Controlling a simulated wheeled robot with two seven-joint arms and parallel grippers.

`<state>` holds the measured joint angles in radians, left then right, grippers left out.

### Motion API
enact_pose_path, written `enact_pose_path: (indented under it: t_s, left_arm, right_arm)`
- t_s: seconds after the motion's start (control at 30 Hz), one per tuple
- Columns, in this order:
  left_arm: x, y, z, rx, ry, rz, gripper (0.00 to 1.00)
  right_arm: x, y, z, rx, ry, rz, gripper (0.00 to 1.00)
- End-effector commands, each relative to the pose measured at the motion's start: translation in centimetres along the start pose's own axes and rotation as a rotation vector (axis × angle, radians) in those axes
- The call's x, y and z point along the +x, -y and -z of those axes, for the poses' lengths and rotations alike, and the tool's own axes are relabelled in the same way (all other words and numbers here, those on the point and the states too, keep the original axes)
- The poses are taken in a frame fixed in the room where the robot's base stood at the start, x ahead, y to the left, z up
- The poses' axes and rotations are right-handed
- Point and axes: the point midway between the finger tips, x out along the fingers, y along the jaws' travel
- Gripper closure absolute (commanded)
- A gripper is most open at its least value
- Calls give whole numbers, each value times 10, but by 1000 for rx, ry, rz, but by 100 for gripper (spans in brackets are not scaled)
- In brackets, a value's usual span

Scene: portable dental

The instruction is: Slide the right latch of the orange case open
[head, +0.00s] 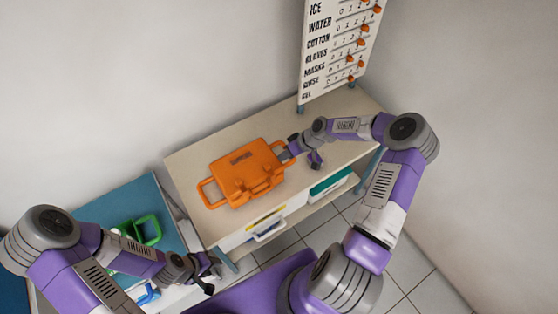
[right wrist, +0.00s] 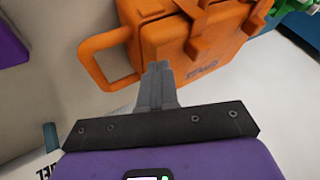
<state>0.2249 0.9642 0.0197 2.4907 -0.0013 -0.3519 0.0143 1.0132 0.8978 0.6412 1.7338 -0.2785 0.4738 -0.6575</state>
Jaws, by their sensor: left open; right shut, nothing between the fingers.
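The orange case (head: 247,172) lies closed on the beige tabletop, with a loop handle at each side. Its latches (head: 264,188) are small along the front edge; I cannot tell whether the right one is slid. My right gripper (head: 292,152) is shut and empty at the case's right side, by the side handle. In the right wrist view its fingertips (right wrist: 158,70) overlap the case's lower edge (right wrist: 190,60) beside the loop handle (right wrist: 92,62); contact is unclear. My left gripper (head: 210,272) is open and empty, low in front of the table, away from the case.
The beige table (head: 190,155) has free room around the case. Below it are a drawer with a handle (head: 268,232) and a teal item (head: 330,182). A blue-topped surface (head: 125,203) with a green basket (head: 148,230) stands left. A supply board (head: 335,50) stands behind.

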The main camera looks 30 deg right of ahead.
Motion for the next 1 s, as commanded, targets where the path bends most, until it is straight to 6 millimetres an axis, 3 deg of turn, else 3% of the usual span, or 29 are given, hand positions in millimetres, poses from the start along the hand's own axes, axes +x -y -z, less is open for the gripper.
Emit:
enact_pose_path:
  t_s: [0.2, 0.4, 0.6, 1.0]
  left_arm:
    - [5, 2, 0, 0, 0, 0, 57]
    - [6, 2, 0, 0, 0, 0, 57]
    - [6, 2, 0, 0, 0, 0, 57]
    - [6, 2, 0, 0, 0, 0, 57]
  right_arm:
    - [-53, -3, 0, 0, -2, -6, 100]
    - [-87, -2, 0, 1, 0, -3, 100]
    - [-100, -2, 0, 0, 0, -1, 100]
    - [-101, -2, 0, 0, 0, -1, 100]
